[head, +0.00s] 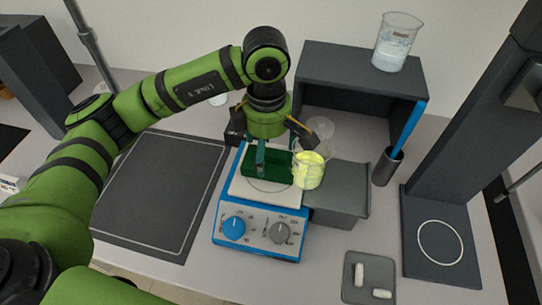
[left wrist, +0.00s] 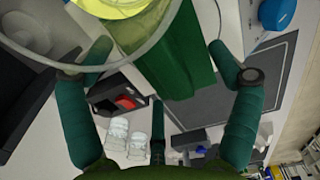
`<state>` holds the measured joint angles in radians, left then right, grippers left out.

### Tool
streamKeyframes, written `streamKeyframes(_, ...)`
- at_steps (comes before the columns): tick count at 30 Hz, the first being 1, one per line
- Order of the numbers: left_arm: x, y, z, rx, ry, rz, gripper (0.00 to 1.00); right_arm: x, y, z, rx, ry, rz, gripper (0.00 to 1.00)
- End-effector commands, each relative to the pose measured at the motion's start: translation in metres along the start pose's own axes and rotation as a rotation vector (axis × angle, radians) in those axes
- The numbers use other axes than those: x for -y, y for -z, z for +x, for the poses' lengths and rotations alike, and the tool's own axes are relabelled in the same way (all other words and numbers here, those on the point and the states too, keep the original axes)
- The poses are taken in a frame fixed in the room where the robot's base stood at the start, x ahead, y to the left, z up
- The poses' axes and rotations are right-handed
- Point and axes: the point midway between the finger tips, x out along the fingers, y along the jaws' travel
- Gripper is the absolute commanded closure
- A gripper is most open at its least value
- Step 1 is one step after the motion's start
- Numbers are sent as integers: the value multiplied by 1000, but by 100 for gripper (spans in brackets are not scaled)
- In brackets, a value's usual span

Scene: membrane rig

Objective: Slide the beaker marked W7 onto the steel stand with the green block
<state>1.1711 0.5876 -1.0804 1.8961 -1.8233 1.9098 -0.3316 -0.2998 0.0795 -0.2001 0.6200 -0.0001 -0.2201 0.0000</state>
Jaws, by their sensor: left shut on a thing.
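The beaker (head: 308,172) holds yellow liquid, with clear glass above it. It stands at the right edge of the hotplate's white top (head: 238,188), beside the steel stand (head: 345,181); whether its base overlaps the stand I cannot tell. I cannot read a W7 mark. The green block (head: 262,163) is just left of the beaker, over the white top. My left gripper (head: 267,142) is shut on the block from above. In the left wrist view the block (left wrist: 175,55) lies between the fingers, and the beaker's rim and yellow liquid (left wrist: 110,8) show close by. My right gripper is not in view.
A dark shelf (head: 360,75) behind carries another beaker (head: 393,48) with pale liquid. Right of the stand is a cup (head: 387,168) with a blue rod. A small tray (head: 355,275) with white pieces lies in front. A dark mat (head: 150,200) is clear at left.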

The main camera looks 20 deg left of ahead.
Motion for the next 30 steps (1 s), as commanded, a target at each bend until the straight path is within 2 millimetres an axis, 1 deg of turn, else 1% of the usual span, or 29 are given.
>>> streamKeyframes(30, 0, -36, 0, 1, 0, 2, 52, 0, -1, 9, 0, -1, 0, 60)
